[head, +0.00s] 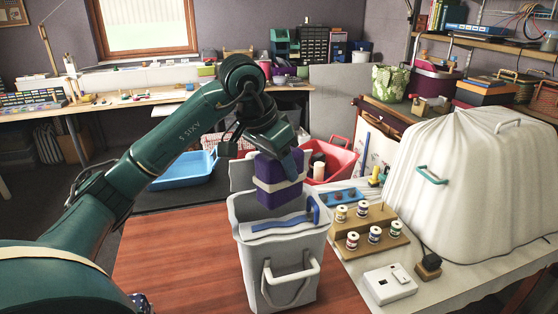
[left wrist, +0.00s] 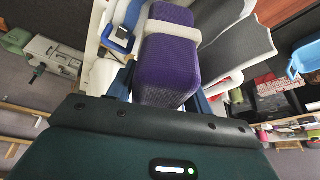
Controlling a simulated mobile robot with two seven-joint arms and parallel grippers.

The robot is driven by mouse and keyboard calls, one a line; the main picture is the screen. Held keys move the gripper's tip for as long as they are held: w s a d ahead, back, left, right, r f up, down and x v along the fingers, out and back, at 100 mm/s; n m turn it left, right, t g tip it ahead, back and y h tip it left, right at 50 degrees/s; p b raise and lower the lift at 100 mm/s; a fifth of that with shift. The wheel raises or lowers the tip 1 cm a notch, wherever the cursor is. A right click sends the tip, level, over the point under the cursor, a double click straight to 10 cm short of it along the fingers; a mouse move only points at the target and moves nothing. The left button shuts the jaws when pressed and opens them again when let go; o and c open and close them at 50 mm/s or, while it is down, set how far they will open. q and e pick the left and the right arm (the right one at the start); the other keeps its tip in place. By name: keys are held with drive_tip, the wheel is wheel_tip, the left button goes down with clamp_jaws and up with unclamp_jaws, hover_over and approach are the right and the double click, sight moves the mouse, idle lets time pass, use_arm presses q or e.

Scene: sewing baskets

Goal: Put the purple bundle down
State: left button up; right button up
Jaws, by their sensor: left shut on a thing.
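The purple bundle (head: 278,181) has a pale band around it. My left gripper (head: 290,163) is shut on it and holds it upright over the grey bin (head: 283,255) with a handle on its front. The bundle's lower end is at or behind the bin's far rim; I cannot tell whether it touches anything. In the left wrist view the bundle (left wrist: 167,72) sits between the fingers, with its pale band (left wrist: 172,31) toward the top. My right gripper is not in view.
A blue-handled item (head: 285,226) lies across the bin's top. To the right are a wooden spool rack (head: 372,247), a white box (head: 389,284) and a white-covered machine (head: 480,180). A red basket (head: 336,160) and blue tray (head: 185,170) stand behind. The red-brown tabletop (head: 180,260) is clear at left.

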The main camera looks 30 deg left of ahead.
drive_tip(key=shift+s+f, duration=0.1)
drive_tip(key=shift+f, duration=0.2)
use_arm(q)
drive_tip(key=shift+f+b, duration=0.3)
drive_tip(key=shift+f, duration=0.35)
drive_tip(key=o, duration=0.5)
drive_tip(key=shift+o, duration=1.2)
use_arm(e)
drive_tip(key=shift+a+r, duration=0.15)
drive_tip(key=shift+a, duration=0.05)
use_arm(q)
drive_tip(key=shift+r, duration=0.1)
drive_tip(key=shift+r, duration=0.2)
drive_tip(key=v, duration=1.2)
drive_tip(key=shift+r+p, duration=0.4)
drive_tip(key=shift+p, duration=0.05)
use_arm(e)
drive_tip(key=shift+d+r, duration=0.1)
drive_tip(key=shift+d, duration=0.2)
